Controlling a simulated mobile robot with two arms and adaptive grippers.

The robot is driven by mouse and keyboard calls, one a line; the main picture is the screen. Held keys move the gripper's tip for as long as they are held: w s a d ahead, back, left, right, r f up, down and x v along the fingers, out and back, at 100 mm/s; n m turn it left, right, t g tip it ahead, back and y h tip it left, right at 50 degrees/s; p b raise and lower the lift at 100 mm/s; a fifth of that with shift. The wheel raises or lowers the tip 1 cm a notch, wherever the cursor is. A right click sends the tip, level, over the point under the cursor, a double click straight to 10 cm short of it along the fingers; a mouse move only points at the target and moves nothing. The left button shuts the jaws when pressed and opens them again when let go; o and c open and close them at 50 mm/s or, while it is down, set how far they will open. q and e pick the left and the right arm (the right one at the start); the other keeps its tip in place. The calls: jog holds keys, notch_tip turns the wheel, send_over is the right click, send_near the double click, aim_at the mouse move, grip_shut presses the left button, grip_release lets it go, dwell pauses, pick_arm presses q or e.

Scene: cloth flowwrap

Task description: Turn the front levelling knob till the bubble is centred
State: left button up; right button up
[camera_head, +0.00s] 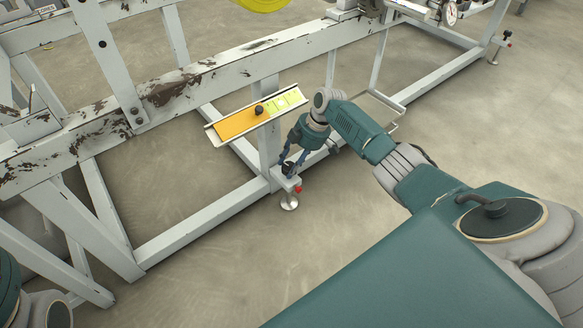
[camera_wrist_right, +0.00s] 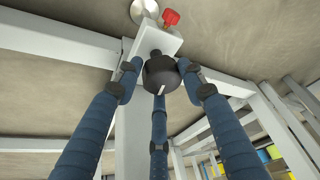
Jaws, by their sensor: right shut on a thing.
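The front levelling knob (camera_head: 287,169) is black and sits on a white bracket at the foot of the frame's post. In the right wrist view the knob (camera_wrist_right: 160,72) shows a short white mark on its face. My right gripper (camera_head: 290,161) is shut on it, its blue fingers around the knob's sides. No bubble can be made out. A shallow tray (camera_head: 233,122) on the post above has an orange strip, a small black piece and yellow-green patches; I cannot tell whether it holds the level. My left gripper is not in view.
A round metal foot (camera_head: 289,203) stands on the floor under the bracket, with a red knob (camera_head: 298,188) beside it. White frame beams (camera_head: 205,221) run close on both sides. The tray overhangs near my right wrist. The floor in front is clear.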

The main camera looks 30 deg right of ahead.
jog(key=shift+w+a+r, duration=0.1)
jog(key=shift+a+r, duration=0.05)
jog(key=shift+a, duration=0.35)
jog(key=o, duration=1.1)
jog(key=shift+c, duration=0.2)
jog(key=shift+d, duration=0.15)
jog(key=shift+d+r, duration=0.1)
jog(key=shift+d, duration=0.05)
jog(key=v, duration=1.1)
jog(key=shift+r, duration=0.3)
